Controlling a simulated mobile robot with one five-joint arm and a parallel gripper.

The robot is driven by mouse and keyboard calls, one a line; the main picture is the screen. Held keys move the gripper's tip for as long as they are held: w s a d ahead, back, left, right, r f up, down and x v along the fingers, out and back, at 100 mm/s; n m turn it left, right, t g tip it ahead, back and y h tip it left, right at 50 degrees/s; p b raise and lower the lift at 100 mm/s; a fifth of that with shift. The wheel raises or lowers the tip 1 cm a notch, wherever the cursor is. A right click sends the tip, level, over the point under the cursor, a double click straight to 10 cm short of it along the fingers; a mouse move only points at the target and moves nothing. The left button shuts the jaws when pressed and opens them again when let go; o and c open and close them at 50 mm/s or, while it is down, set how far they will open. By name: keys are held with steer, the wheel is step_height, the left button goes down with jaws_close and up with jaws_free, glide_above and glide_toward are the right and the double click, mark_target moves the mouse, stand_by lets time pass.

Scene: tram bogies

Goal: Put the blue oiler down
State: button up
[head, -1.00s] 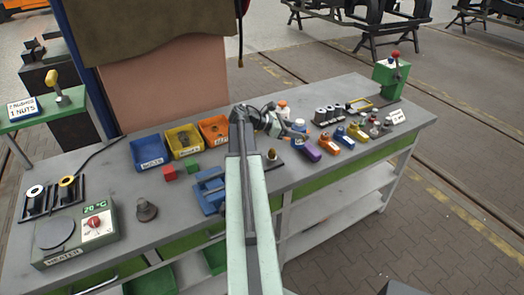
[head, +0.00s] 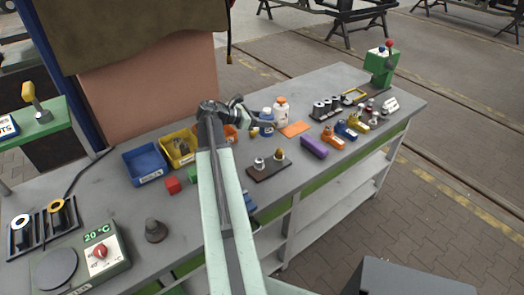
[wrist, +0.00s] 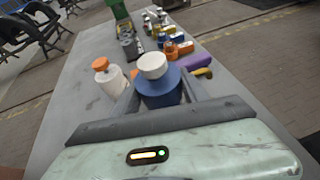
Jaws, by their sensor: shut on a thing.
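The blue oiler (wrist: 160,88) has a white cap and stands between my two fingers in the wrist view. My gripper (wrist: 162,96) is shut on it. In the head view the oiler (head: 266,121) shows at the end of my gripper (head: 264,124), above the back part of the bench (head: 325,87). Whether its base touches the bench cannot be told. A white bottle with an orange cap (head: 281,112) stands right beside it; in the wrist view this bottle (wrist: 111,82) is left of my fingers.
A flat orange pad (head: 295,129) and a purple block (head: 314,147) lie right of the oiler. A dark plate with two small fittings (head: 269,166) is in front. Blue (head: 145,164) and yellow (head: 179,148) bins stand left. Several coloured pieces fill the right side.

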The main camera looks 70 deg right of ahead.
steer(key=shift+a+r+n+t+h, duration=0.1)
steer(key=shift+r+n+t+h, duration=0.1)
steer(key=shift+n+t+h, duration=0.8)
steer(key=shift+w, duration=0.25)
steer(key=f+b, duration=1)
steer(key=shift+d+f, duration=0.2)
steer(key=shift+f, duration=0.05)
steer(key=shift+r, duration=0.25)
steer(key=shift+f, duration=0.15)
steer(key=o, duration=1.5)
